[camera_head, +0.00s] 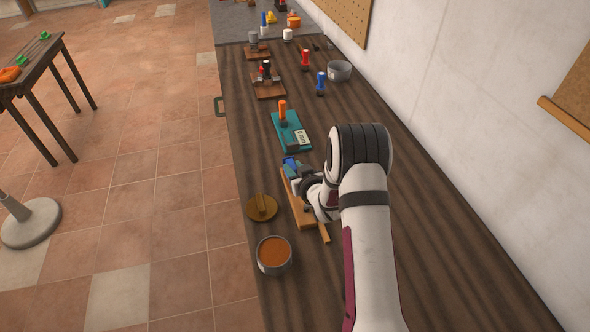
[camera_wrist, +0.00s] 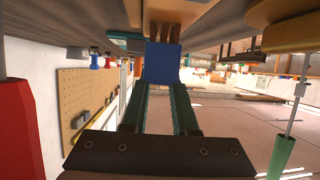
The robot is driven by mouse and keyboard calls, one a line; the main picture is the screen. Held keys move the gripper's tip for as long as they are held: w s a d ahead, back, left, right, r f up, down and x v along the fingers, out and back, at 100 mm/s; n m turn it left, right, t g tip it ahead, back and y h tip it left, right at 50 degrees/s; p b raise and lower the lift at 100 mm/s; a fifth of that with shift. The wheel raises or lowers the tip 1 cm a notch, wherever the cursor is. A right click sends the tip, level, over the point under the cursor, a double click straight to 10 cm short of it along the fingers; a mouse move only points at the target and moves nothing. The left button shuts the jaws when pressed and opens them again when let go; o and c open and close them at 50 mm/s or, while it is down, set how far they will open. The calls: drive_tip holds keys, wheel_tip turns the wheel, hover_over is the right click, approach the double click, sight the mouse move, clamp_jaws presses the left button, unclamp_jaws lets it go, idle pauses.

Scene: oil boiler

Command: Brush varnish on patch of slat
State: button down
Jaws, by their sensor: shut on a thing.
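The slat (camera_head: 299,207) is a light wooden strip lying on the bench, partly hidden under my arm; wood just above the fingertips in the wrist view (camera_wrist: 185,10) appears to be part of it. My gripper (camera_head: 292,172) is shut on a blue piece (camera_wrist: 162,62), seemingly the brush, held at the slat's far end. The varnish patch cannot be made out. An open tin of orange-brown varnish (camera_head: 274,252) stands near the bench's left edge.
A round brown lid (camera_head: 262,207) lies left of the slat. A thin wooden strip (camera_head: 325,233) lies nearby. Farther back are a grey bowl (camera_head: 340,71) and several small tools. The bench's right side is clear.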

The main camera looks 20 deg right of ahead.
drive_tip(key=shift+s, duration=1.15)
drive_tip(key=shift+w, duration=0.6)
drive_tip(key=shift+w+f, duration=0.1)
drive_tip(key=shift+w, duration=1.35)
